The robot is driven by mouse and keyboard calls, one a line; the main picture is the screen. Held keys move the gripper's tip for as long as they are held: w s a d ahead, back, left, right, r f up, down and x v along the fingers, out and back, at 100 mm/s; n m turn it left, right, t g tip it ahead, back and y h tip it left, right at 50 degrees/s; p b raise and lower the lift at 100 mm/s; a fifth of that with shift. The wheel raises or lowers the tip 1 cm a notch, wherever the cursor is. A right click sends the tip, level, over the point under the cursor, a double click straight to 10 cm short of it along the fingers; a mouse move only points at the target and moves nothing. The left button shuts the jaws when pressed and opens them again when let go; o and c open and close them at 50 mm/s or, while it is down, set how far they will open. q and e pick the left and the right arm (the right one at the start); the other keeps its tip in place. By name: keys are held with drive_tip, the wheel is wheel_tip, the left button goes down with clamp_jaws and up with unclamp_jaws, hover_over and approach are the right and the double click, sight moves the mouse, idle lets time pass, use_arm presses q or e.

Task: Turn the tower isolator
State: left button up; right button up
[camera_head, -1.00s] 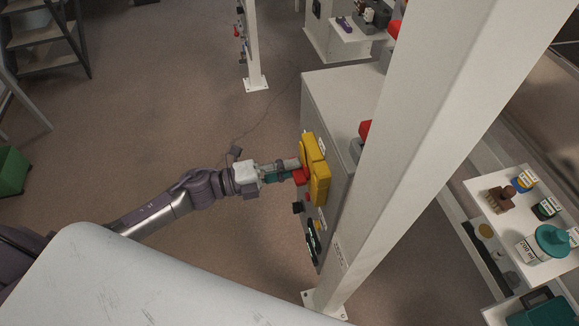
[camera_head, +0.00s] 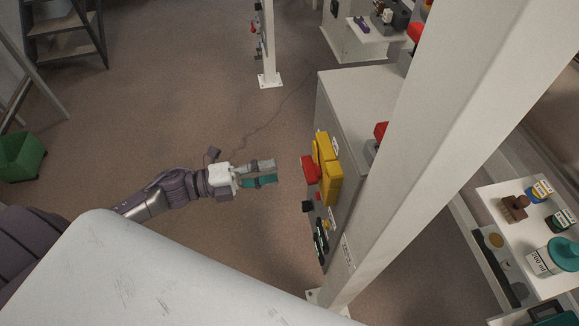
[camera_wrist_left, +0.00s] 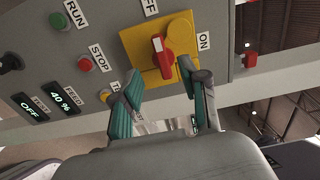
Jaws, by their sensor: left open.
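The tower isolator has a red handle (camera_head: 311,169) on a yellow plate (camera_head: 328,170), on the face of a grey cabinet beside the white post. In the left wrist view the red handle (camera_wrist_left: 162,58) stands nearly upright in the picture, its white-marked end towards the OFF label (camera_wrist_left: 150,7). The ON label (camera_wrist_left: 204,41) is to its right. My left gripper (camera_head: 275,172) is open and empty, a short gap to the left of the handle. Its teal-padded fingers (camera_wrist_left: 158,87) show below the isolator in the wrist view. My right gripper is out of view.
RUN (camera_wrist_left: 58,20) and STOP (camera_wrist_left: 85,65) buttons and small displays sit on the same panel, left of the isolator in the wrist view. The white post (camera_head: 425,130) stands right of the cabinet (camera_head: 350,100).

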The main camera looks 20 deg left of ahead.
use_arm(q)
drive_tip(key=v, duration=0.4)
idle(0.4)
drive_tip(key=w+a+f+n+t+y, duration=0.1)
drive_tip(key=a+f+n+t+y, duration=0.1)
drive_tip(key=a+f+n+y, duration=0.35)
drive_tip(key=w+a+f+n+t+y, duration=0.1)
drive_tip(key=a+f+n+t+y, duration=0.15)
drive_tip(key=f+n, duration=0.6)
drive_tip(key=s+a+f+n+g+y, duration=0.1)
drive_tip(key=s+f+n+g+y, duration=0.2)
drive_tip(key=f, duration=0.7)
drive_tip(key=s+a+f+n+g+y, duration=0.1)
drive_tip(key=s+f+n+y, duration=0.15)
drive_tip(key=s+f, duration=0.45)
drive_tip(key=s+d+f+n+g, duration=0.3)
drive_tip(key=s+f, duration=0.6)
drive_tip(key=s, duration=0.3)
drive_tip(key=s+d+f+n+g+y, duration=0.1)
drive_tip(key=s+d+f+n+g, duration=0.3)
drive_tip(key=s, duration=0.8)
drive_tip(key=d+f+g, duration=0.2)
drive_tip(key=d+f, duration=0.2)
drive_tip(key=f, duration=0.1)
drive_tip(key=shift+d+f, duration=0.15)
drive_tip(key=shift+f, duration=0.25)
